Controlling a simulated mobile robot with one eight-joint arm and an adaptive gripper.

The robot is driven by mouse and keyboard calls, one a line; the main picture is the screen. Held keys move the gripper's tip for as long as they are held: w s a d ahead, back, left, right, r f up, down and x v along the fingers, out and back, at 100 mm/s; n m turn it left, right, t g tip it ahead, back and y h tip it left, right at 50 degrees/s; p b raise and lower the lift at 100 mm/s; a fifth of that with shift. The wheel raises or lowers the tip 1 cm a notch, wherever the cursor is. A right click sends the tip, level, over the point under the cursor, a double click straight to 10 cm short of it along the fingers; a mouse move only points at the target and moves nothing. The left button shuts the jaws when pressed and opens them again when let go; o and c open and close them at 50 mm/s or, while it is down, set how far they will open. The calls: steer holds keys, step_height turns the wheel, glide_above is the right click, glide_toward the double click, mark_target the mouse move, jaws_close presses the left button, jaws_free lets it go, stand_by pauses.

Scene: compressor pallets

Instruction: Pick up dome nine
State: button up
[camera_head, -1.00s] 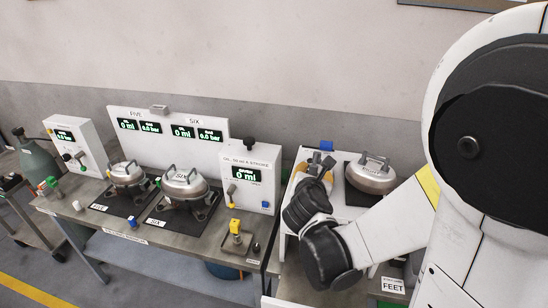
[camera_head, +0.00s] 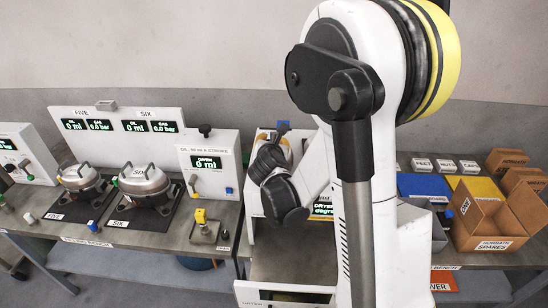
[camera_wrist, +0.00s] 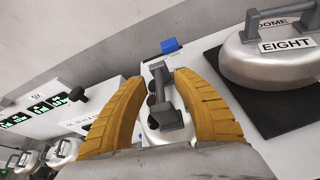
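No dome labelled nine shows in either view. A silver dome labelled EIGHT (camera_wrist: 285,58) sits on a dark mat at the right of the wrist view, with a handle on top. In the head view my arm hides that spot. My gripper (camera_wrist: 155,88) shows two yellow ribbed fingers, apart, with nothing held between them. In the head view the gripper is mostly hidden behind my dark wrist.
Domes on stations five (camera_head: 80,177) and six (camera_head: 145,180) stand on the left bench. A meter box (camera_head: 210,165) stands right of them. At the right are a cardboard spares box (camera_head: 490,222), a blue tray (camera_head: 424,186) and a yellow tray (camera_head: 476,189).

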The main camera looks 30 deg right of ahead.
jaws_close()
steer(key=shift+r, duration=0.1)
